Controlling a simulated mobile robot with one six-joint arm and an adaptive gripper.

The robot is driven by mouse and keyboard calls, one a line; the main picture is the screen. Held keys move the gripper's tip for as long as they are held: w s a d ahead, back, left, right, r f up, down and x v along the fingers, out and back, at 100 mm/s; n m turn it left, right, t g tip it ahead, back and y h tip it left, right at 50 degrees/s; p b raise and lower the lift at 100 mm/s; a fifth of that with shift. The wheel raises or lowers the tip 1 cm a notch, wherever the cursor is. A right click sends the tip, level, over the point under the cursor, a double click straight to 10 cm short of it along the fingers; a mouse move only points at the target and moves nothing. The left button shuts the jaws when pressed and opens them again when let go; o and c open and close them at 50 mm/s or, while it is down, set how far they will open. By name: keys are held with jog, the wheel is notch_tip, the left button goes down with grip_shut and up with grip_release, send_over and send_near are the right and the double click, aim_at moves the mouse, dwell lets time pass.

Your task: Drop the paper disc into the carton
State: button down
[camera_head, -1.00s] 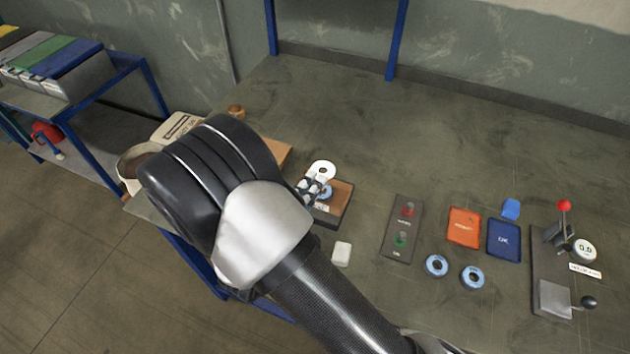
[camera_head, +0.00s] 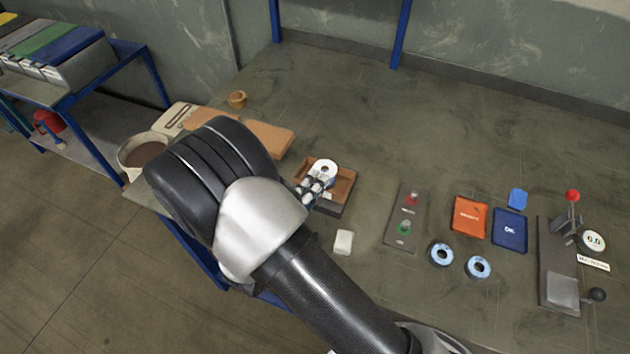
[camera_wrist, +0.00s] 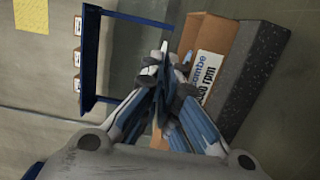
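The paper disc (camera_head: 323,167) is a white ring with a dark centre hole, seen at the tip of my gripper (camera_head: 317,187) in the head view. The fingers look shut on it. The carton (camera_head: 346,182) is a small open brown box with a dark grey front; the disc and fingers overlap its opening in the picture, and the disc's height above it is unclear. In the wrist view, my gripper (camera_wrist: 160,85) has its fingers together, with the disc hard to make out edge-on. The carton (camera_wrist: 205,38) with its white label lies just beyond them on the right.
A white block (camera_head: 344,242) lies in front of the carton. To the right are a button panel (camera_head: 408,217), an orange tray (camera_head: 469,220), a blue tray (camera_head: 510,230), two blue discs (camera_head: 441,254) and a lever gauge (camera_head: 560,270). A cardboard piece (camera_head: 250,135) lies behind my arm.

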jog(key=c, duration=2.3)
grip_release()
jog(key=shift+f+b, duration=0.35)
jog(key=o, duration=0.6)
jog(key=shift+r+p, duration=1.95)
jog(key=shift+r, duration=1.6)
